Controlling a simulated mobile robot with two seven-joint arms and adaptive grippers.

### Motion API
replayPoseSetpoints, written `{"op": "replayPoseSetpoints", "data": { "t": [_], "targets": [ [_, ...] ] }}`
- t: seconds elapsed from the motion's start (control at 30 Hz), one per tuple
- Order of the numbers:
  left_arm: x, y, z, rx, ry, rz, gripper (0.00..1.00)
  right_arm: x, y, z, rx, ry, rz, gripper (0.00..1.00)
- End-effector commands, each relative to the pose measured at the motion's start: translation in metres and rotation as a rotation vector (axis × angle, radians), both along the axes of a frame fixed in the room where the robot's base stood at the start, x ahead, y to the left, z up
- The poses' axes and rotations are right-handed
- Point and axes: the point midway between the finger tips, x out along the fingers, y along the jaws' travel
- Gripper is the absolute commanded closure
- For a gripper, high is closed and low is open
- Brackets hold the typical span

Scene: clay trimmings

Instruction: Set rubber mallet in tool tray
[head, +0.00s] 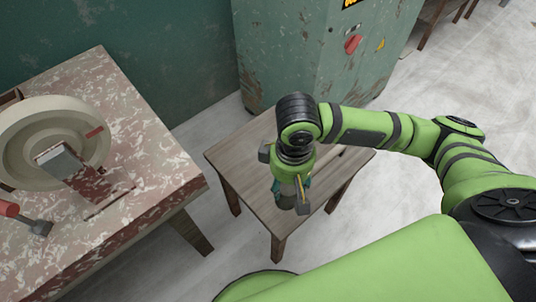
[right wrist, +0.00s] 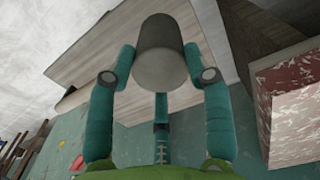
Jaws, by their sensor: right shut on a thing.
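My right gripper (head: 291,204) points down above the small wooden table in the head view. In the right wrist view, its teal fingers (right wrist: 161,78) are shut on a grey cylinder (right wrist: 163,40) with a flat round end. No handle shows on it, so I cannot tell whether it is the mallet's head. A tool with a red handle and a dark grey end (head: 40,228) lies on the bench at the left edge of the head view, partly cut off. I cannot make out a tool tray for certain. My left gripper is not in view.
A mottled red bench (head: 130,190) at left carries a round beige wheel (head: 40,125). A brown box edge (head: 10,97) shows behind it. A worn green cabinet (head: 290,50) stands behind the table.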

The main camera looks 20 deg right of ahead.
Motion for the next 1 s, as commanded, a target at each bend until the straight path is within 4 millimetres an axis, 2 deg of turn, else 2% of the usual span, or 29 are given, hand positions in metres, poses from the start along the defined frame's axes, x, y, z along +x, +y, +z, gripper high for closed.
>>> {"op": "replayPoseSetpoints", "data": {
  "t": [0.17, 0.23, 0.37, 0.5, 0.6, 0.7, 0.8, 1.0],
  "targets": [
    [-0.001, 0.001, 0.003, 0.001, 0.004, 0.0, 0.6, -0.004, -0.003, 0.008, -0.002, -0.002, -0.005, 1.0],
    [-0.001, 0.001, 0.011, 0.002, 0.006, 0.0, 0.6, 0.002, -0.004, 0.021, -0.005, -0.006, -0.026, 1.0],
    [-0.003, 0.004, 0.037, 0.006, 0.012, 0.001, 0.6, 0.022, -0.01, 0.068, -0.011, -0.01, -0.109, 1.0],
    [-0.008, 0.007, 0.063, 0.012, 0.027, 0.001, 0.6, 0.044, -0.017, 0.124, -0.013, -0.009, -0.221, 1.0],
    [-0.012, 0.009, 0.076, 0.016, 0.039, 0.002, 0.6, 0.054, -0.02, 0.155, -0.008, -0.006, -0.284, 1.0],
    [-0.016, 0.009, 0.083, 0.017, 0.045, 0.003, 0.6, 0.06, -0.021, 0.175, -0.004, -0.003, -0.327, 1.0],
    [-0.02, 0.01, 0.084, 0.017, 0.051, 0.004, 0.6, 0.062, -0.022, 0.183, 0.0, 0.001, -0.348, 1.0],
    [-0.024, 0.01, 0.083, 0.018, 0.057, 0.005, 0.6, 0.063, -0.023, 0.182, 0.0, 0.001, -0.352, 1.0]
  ]
}}
